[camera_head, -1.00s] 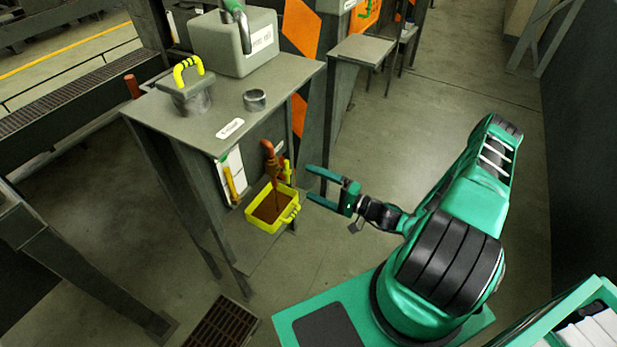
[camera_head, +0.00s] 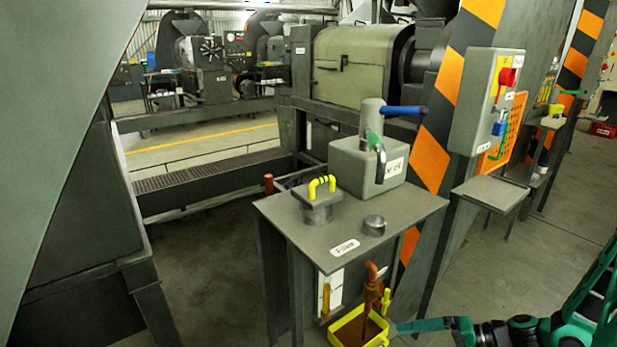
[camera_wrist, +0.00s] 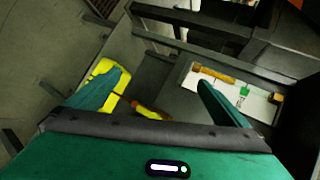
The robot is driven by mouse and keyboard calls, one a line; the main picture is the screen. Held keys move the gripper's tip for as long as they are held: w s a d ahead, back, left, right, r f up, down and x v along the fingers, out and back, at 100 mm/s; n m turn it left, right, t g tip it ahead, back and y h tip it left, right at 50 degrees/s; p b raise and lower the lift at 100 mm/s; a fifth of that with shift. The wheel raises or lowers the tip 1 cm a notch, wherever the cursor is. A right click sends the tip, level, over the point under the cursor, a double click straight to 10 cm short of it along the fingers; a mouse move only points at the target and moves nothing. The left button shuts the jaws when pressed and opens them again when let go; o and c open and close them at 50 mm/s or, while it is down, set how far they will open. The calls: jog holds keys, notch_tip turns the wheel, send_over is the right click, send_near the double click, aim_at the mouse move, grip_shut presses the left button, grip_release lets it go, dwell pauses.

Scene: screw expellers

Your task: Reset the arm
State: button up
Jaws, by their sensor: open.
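My gripper (camera_head: 432,331) is at the lower right in the head view, just right of a yellow tray (camera_head: 352,334). One green finger points left toward the tray; the lower part of the gripper is cut off by the frame. In the wrist view my gripper (camera_wrist: 160,95) has its two fingers wide apart with nothing between them held. The yellow tray (camera_wrist: 104,72) shows there partly behind the left finger. It holds brown liquid in the head view, under a copper-coloured spout (camera_head: 371,272).
A grey stand (camera_head: 290,215) carries a lidded cup with a yellow handle (camera_head: 320,198), a small metal cup (camera_head: 374,225) and a grey box with a tap (camera_head: 365,165). A red-button control box (camera_head: 488,100) is on a striped post.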

jog(key=s+d+r+m+g+h, duration=0.1)
jog(key=s+d+r+h, duration=0.3)
jog(key=s+r, duration=0.3)
jog(key=s+d+r+m+g+h, duration=0.1)
jog(key=s+d+r+h, duration=0.2)
jog(key=s+r, duration=0.5)
jog(key=s+d+r+m+g+h, duration=0.1)
jog(key=s+d+r+h, duration=0.3)
jog(key=r, duration=1)
jog(key=s+d+g, duration=0.1)
jog(key=s, duration=0.2)
jog(key=shift+s+r+m+h, duration=0.15)
jog(key=shift+m+h, duration=0.15)
jog(key=shift+m, duration=0.1)
jog(key=shift+w+f, duration=0.25)
jog(key=shift+w, duration=0.35)
